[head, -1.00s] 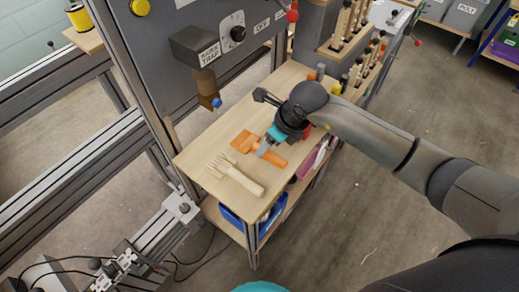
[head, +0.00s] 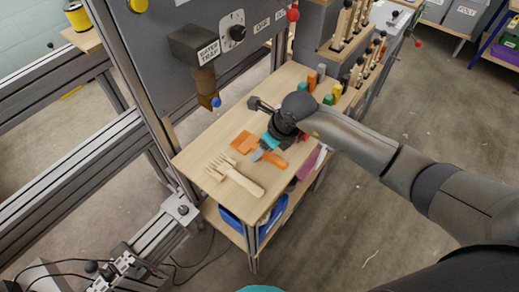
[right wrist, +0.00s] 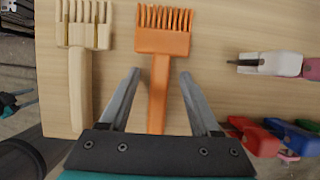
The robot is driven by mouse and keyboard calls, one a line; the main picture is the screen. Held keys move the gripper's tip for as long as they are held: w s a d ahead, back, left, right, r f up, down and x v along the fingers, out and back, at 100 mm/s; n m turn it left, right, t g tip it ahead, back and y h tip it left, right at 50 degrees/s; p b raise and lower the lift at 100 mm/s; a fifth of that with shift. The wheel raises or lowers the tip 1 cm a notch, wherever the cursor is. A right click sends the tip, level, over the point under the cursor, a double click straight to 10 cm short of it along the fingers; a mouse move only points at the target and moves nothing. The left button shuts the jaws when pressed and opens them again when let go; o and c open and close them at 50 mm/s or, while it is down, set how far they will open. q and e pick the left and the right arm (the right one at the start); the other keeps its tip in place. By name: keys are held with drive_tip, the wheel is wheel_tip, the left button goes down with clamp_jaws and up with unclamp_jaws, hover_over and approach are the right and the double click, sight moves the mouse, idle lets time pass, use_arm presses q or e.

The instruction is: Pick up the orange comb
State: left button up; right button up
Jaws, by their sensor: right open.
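The orange comb (head: 243,142) lies flat on the wooden table, partly hidden under my right gripper in the head view. In the right wrist view the orange comb (right wrist: 163,42) has its teeth pointing up and its handle running down between my fingers. My right gripper (head: 257,156) is open over the handle. In the right wrist view its two fingers (right wrist: 160,75) stand on either side of the handle, with a gap on both sides. My left gripper is not in view.
A pale wooden comb (head: 238,177) lies beside the orange one, to its left in the wrist view (right wrist: 80,60). A white-and-pink handled tool (right wrist: 270,64) and red and blue pieces (right wrist: 258,136) lie to the right. A grey machine panel (head: 170,70) stands behind the table (head: 205,145).

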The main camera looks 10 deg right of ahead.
clamp_jaws()
idle(0.3)
idle(0.5)
